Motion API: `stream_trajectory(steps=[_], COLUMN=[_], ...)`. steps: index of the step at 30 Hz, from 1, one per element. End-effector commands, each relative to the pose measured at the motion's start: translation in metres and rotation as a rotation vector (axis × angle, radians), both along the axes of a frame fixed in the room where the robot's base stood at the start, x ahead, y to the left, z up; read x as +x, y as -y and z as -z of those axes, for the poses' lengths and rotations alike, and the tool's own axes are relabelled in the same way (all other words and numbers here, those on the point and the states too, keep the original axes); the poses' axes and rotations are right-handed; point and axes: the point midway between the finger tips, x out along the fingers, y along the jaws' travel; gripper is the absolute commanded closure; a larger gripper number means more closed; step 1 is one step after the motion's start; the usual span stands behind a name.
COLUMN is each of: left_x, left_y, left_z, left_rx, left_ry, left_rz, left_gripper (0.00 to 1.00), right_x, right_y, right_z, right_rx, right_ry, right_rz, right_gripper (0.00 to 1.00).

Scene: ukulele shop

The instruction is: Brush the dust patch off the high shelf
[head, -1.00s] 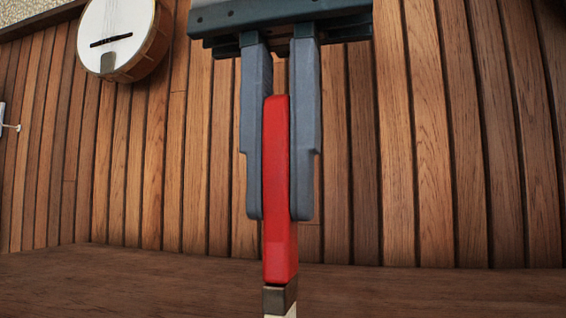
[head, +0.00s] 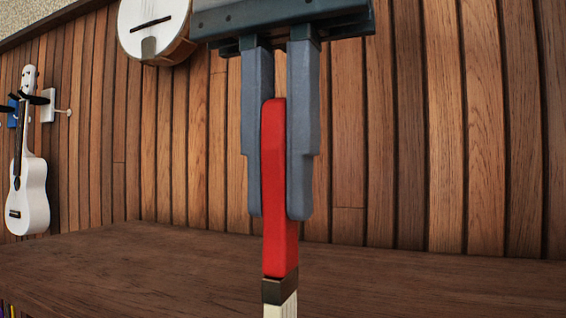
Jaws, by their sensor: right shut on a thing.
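My right gripper (head: 278,205) hangs down in the middle of the head view. Its two grey fingers are shut on the red handle of a brush (head: 279,245). The brush points down, with a dark ferrule and pale bristles that run out of the bottom of the picture, so the bristle tips are hidden. Behind and below it is the dark brown wooden shelf (head: 130,262). I cannot make out a dust patch on the part of the shelf in view. My left gripper is not in view.
A slatted wooden wall (head: 420,140) rises behind the shelf. A banjo (head: 155,30) hangs at the upper left. A white ukulele (head: 28,195) hangs at the far left from a wall hook (head: 48,105). The visible shelf top is bare.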

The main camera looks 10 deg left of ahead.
Motion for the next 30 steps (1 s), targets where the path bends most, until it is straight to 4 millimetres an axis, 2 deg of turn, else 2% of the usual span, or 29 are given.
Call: stream_trajectory(steps=[4, 16, 30], left_x=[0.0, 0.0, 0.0], left_y=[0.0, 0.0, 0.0], left_z=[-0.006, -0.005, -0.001], left_rx=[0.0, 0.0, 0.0], left_ry=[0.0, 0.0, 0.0], left_rz=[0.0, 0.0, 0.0], left_gripper=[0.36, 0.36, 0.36], right_x=[0.0, 0.0, -0.008], right_y=[0.0, 0.003, 0.034], right_z=[-0.001, 0.001, 0.002], right_rx=[0.0, 0.001, 0.001], right_ry=[-0.001, 0.0, -0.001], right_rz=[-0.002, 0.0, -0.001], right_gripper=[1.0, 1.0, 1.0])
